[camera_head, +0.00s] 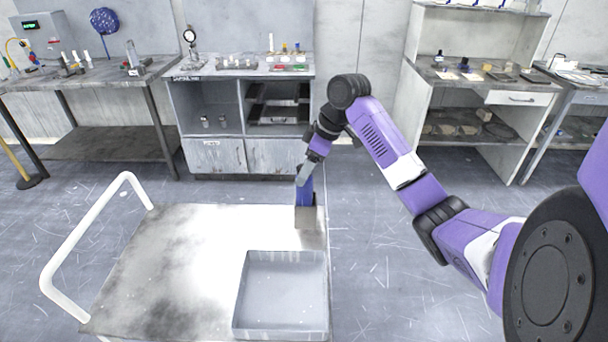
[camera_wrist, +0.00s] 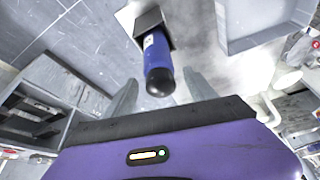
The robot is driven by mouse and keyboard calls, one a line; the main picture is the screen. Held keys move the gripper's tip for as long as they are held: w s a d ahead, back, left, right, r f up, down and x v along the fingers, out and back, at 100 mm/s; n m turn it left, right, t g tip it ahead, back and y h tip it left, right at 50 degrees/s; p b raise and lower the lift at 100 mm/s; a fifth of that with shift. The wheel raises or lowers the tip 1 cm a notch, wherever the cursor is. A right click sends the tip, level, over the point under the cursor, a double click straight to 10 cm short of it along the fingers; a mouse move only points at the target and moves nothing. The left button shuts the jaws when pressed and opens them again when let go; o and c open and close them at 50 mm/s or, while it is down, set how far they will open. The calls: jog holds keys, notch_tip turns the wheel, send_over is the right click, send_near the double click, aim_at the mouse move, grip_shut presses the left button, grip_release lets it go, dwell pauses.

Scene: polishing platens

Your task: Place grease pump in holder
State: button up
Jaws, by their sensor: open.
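The grease pump is a blue cylinder with a rounded black end, seen in the wrist view (camera_wrist: 157,58) and upright in the head view (camera_head: 306,186). Its lower end is inside a grey box-shaped holder (camera_head: 306,217) at the cart's far right corner; the holder also shows in the wrist view (camera_wrist: 149,20). My gripper (camera_wrist: 161,78) is open, with one finger on each side of the pump's black end and gaps visible on both sides. In the head view my gripper (camera_head: 301,176) is at the pump's top and partly covers it.
A shallow grey tray (camera_head: 283,256) sits at the cart's near right. The cart top (camera_head: 190,245) is otherwise clear, with a white handle (camera_head: 84,240) on the left. A cabinet bench (camera_head: 240,72) stands behind, with a table (camera_head: 88,75) to the left and shelves (camera_head: 480,80) to the right.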

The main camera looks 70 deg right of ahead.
jog(key=v, duration=1)
jog(key=shift+s+r, duration=0.1)
